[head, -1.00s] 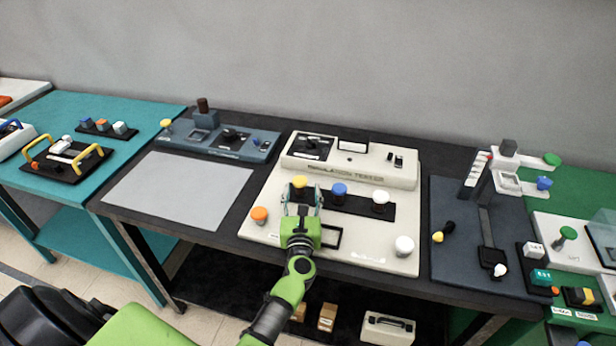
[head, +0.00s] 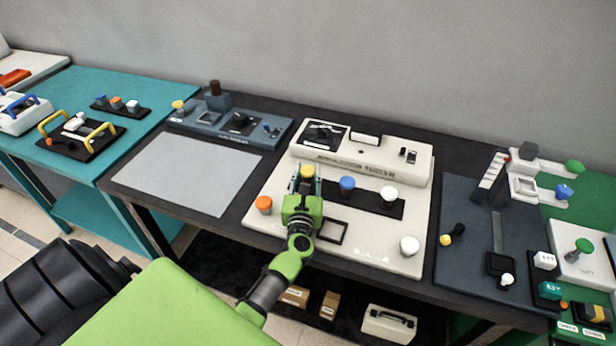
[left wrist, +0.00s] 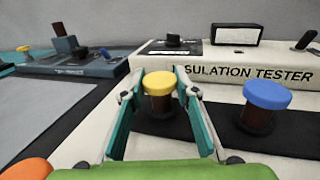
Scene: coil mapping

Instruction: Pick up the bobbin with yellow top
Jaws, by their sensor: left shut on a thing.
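The bobbin with a yellow top (head: 307,171) stands upright at the left end of the black strip (head: 330,196) on the cream insulation tester. In the left wrist view the bobbin (left wrist: 158,84) has a brown body between my two teal fingers. My left gripper (head: 304,187) is shut on this bobbin. It hides part of the bobbin's lower body in the head view. I cannot tell any clear lift from the strip. My right gripper is not in view.
A blue-topped bobbin (head: 347,185) and a white-topped one (head: 388,196) stand right of it on the same strip. An orange-topped one (head: 264,204) is at the front left, another white one (head: 409,245) at the front right. The tester's raised panel (head: 362,158) is behind. A bare grey mat (head: 187,172) lies left.

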